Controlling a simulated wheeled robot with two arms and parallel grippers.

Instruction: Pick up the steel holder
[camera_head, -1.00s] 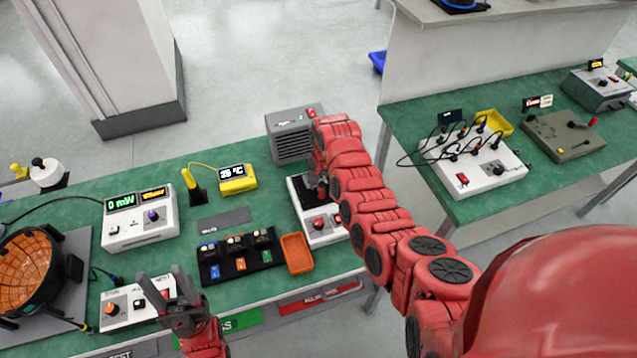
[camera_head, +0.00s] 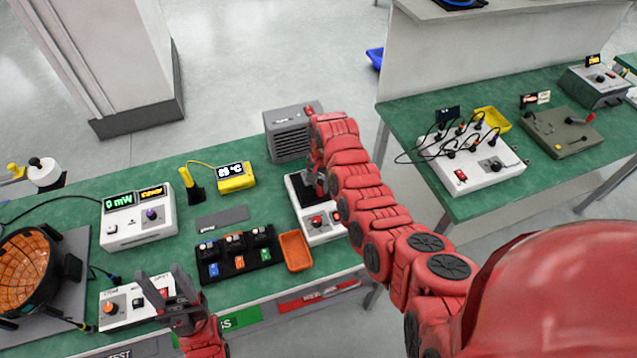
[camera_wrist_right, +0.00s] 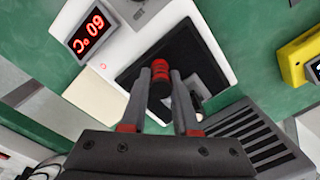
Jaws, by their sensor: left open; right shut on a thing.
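In the right wrist view, my right gripper (camera_wrist_right: 161,78) is shut on a dark cylindrical piece with red bands (camera_wrist_right: 160,66). This appears to be the grip of the steel holder; its lower part is hard to make out. It is over the black plate (camera_wrist_right: 198,52) of a white heater unit (camera_wrist_right: 110,40) with a red display. In the head view, my right gripper (camera_head: 314,188) is at this unit's plate, and my red arm partly covers it. My left gripper (camera_head: 163,290) is open and empty, over a white control box (camera_head: 118,312) at the front left.
A grey vented box (camera_head: 288,135) stands right behind the heater unit. An orange tray (camera_head: 295,252) and a black rack with several small modules (camera_head: 238,258) lie to its left. A yellow temperature display (camera_head: 236,178) and a white power meter (camera_head: 138,220) stand farther left.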

